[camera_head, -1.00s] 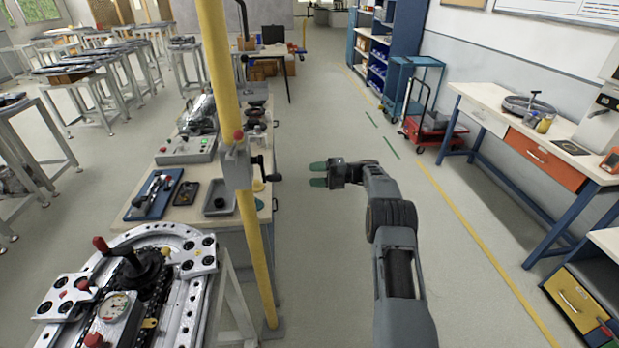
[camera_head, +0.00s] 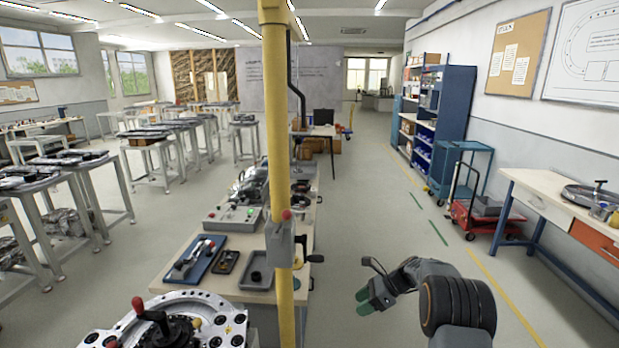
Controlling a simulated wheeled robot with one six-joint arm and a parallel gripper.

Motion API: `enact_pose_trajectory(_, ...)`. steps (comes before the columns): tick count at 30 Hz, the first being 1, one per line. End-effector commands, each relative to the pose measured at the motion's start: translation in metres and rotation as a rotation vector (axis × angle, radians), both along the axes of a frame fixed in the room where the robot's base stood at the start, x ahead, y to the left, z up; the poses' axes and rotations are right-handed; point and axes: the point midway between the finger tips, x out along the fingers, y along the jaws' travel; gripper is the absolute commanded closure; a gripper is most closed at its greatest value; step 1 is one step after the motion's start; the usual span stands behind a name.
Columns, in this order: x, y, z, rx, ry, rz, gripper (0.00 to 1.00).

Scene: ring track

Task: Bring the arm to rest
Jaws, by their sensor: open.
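My gripper (camera_head: 364,301) shows in the head view at the lower middle right, with green fingertips pointing left. It is open and nothing shows between its fingers. It hangs over the open floor, to the right of the yellow post (camera_head: 281,180) and the workbench (camera_head: 212,283), apart from both. My arm is bent, and its lower part leaves the bottom of the picture.
A round metal fixture with a red-knobbed lever (camera_head: 168,325) stands at the lower left. A grey box with a crank (camera_head: 286,245) is on the post. A red cart (camera_head: 484,215) and a white-topped bench (camera_head: 542,192) stand right. The aisle floor (camera_head: 380,190) is clear.

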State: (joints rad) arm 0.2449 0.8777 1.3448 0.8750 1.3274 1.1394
Motion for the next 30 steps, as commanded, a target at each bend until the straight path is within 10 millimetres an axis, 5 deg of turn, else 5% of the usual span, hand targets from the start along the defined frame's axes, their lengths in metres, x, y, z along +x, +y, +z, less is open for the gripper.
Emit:
enact_pose_trajectory(6,-0.088,-0.005,0.048,-0.341,-0.442,0.61,0.48)
enact_pose_trajectory(15,-0.205,-0.014,0.104,-0.643,-0.795,1.331,0.48)
enact_pose_trajectory(24,-0.281,-0.012,0.136,-0.857,-0.93,1.566,0.48)
enact_pose_trajectory(30,-0.294,-0.005,0.16,-0.946,-1.021,1.556,0.48)
